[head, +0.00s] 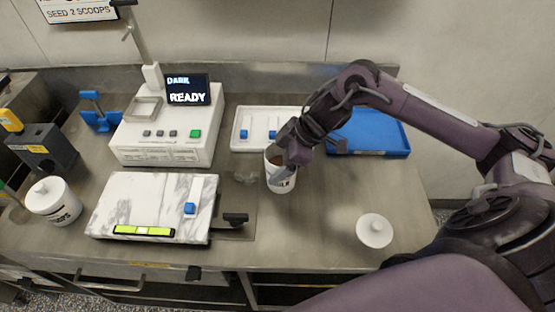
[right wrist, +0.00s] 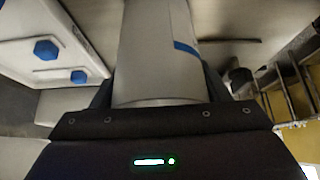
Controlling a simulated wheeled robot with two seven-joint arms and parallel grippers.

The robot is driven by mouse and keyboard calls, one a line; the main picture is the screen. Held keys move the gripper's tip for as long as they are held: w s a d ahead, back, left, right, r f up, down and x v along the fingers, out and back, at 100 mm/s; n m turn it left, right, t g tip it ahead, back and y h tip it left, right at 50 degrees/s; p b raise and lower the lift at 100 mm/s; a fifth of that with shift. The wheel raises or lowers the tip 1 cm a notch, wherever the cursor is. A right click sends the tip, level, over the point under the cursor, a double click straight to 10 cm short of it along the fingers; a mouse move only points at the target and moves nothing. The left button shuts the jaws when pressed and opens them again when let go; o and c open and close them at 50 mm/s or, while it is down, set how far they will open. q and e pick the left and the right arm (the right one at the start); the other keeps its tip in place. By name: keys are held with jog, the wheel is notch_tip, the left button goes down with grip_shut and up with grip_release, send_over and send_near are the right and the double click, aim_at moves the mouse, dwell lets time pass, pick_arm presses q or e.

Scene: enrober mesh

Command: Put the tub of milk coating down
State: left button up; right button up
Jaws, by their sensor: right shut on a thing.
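The tub of milk coating (head: 281,182) is a white open tub with brown contents, in front of the white tray on the counter. My right gripper (head: 287,160) is shut on it and comes from the upper right, covering part of its rim and side. The tub looks about upright; I cannot tell whether its base touches the counter. In the right wrist view the white tub wall (right wrist: 155,55) with a blue stripe fills the space between the fingers. My left gripper is not in view.
A white lid (head: 375,231) lies at right on the counter (head: 315,220). A marble slab (head: 150,195) is at left, with a dark handle (head: 236,219) sticking out. Behind are the machine (head: 170,135), a white tray (head: 242,143) and a blue tray (head: 385,135). A lidded tub (head: 53,203) stands far left.

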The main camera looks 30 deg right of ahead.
jog(key=o, duration=1.2)
jog(key=shift+f, duration=0.1)
jog(key=shift+o, duration=0.2)
